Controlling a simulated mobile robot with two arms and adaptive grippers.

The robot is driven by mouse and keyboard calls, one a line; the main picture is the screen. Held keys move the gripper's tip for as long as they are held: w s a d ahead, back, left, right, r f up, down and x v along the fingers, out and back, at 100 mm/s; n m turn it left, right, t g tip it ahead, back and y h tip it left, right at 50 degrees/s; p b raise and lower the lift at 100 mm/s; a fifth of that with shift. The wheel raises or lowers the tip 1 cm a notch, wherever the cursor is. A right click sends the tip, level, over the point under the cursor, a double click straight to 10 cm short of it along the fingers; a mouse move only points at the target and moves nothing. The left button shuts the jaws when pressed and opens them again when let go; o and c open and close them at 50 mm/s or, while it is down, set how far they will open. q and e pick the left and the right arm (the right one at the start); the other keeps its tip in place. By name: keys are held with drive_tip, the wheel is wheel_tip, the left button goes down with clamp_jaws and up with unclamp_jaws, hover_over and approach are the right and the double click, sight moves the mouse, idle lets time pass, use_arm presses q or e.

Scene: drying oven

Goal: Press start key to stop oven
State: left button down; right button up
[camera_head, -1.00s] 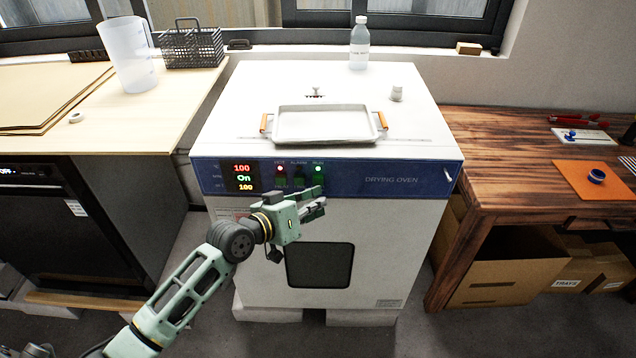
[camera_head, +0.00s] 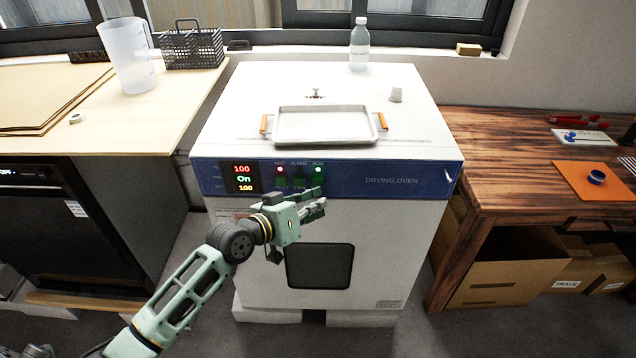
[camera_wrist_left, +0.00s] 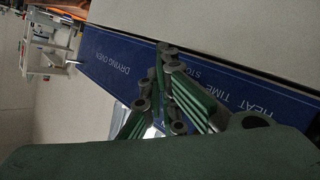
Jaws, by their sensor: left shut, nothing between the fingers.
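The drying oven (camera_head: 420,240) is a white box with a blue control panel (camera_head: 390,181) along its top front edge. The start key is hidden or too small to tell. My right gripper is out of view.
A metal tray (camera_head: 325,139) with orange handles, a bottle (camera_head: 359,45) and a small white cap (camera_head: 396,94) are on the oven top. A wooden table (camera_head: 480,150) stands to the right, and a counter (camera_head: 130,110) with a jug (camera_head: 127,55) to the left.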

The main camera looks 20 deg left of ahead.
use_arm(q)
drive_tip(key=shift+w+a, duration=0.1)
drive_tip(key=shift+w, duration=0.3)
drive_tip(key=shift+w+a+b, duration=0.25)
drive_tip(key=shift+w+b, duration=0.3)
drive_tip(key=shift+w, duration=0.2)
idle(1.0)
drive_tip(key=shift+r, duration=0.1)
drive_tip(key=shift+s+d+p, duration=0.2)
drive_tip(key=shift+s+p, duration=0.25)
drive_tip(key=shift+s, duration=0.15)
drive_tip(key=shift+s+d+p, duration=0.15)
drive_tip(key=shift+s+p, duration=0.3)
drive_tip(key=shift+s, duration=0.15)
